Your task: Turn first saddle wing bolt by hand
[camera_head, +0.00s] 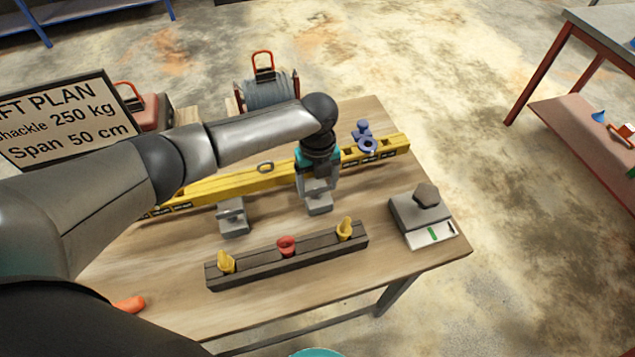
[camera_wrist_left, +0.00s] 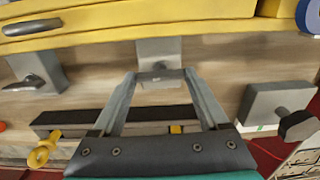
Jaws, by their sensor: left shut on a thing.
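My left gripper (camera_head: 318,192) reaches down in front of the yellow beam (camera_head: 240,183). It is shut at the right-hand grey saddle (camera_head: 319,209), also seen in the wrist view (camera_wrist_left: 158,52). The fingers (camera_wrist_left: 160,76) are on the saddle's wing bolt, which they mostly hide. The other grey saddle (camera_head: 233,216) stands to the left, clear of the gripper. Its dark wing bolt (camera_wrist_left: 22,83) shows in the wrist view. I cannot tell from the pictures how far the held bolt is turned. My right gripper is not in view.
A dark rack (camera_head: 290,260) with two yellow pieces and a red one stands in front of the saddles. A grey block with a dark knob (camera_head: 425,215) is at the right. Blue shackles (camera_head: 366,140) lie near the beam's right end. A sign (camera_head: 60,115) stands at left.

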